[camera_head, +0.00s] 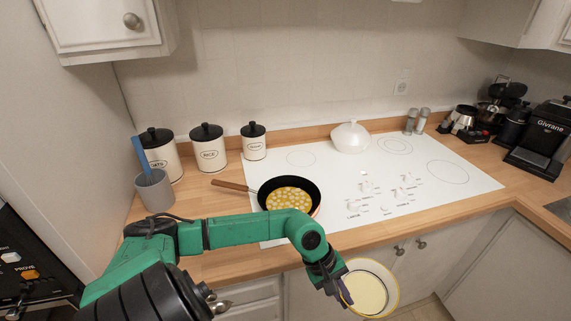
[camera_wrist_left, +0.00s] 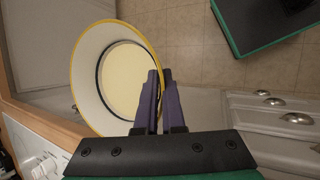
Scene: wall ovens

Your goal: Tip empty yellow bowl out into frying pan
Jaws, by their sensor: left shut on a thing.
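The bowl (camera_head: 371,287), white inside with a yellow rim and a pale yellow bottom, is held in front of the counter edge, right of my left gripper (camera_head: 343,291). In the left wrist view my left gripper (camera_wrist_left: 160,92) has its purple fingers shut on the wall of the bowl (camera_wrist_left: 87,82); the inside looks empty. The black frying pan (camera_head: 265,192) with a wooden handle sits on the white cooktop, beyond my left forearm and apart from the bowl. It holds yellow food with pale spots. My right gripper is not in view.
Black-lidded canisters (camera_head: 207,148) and a grey utensil cup (camera_head: 155,190) stand at the left. Black appliances (camera_head: 540,130) fill the right. The cooktop right of the pan is mostly clear.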

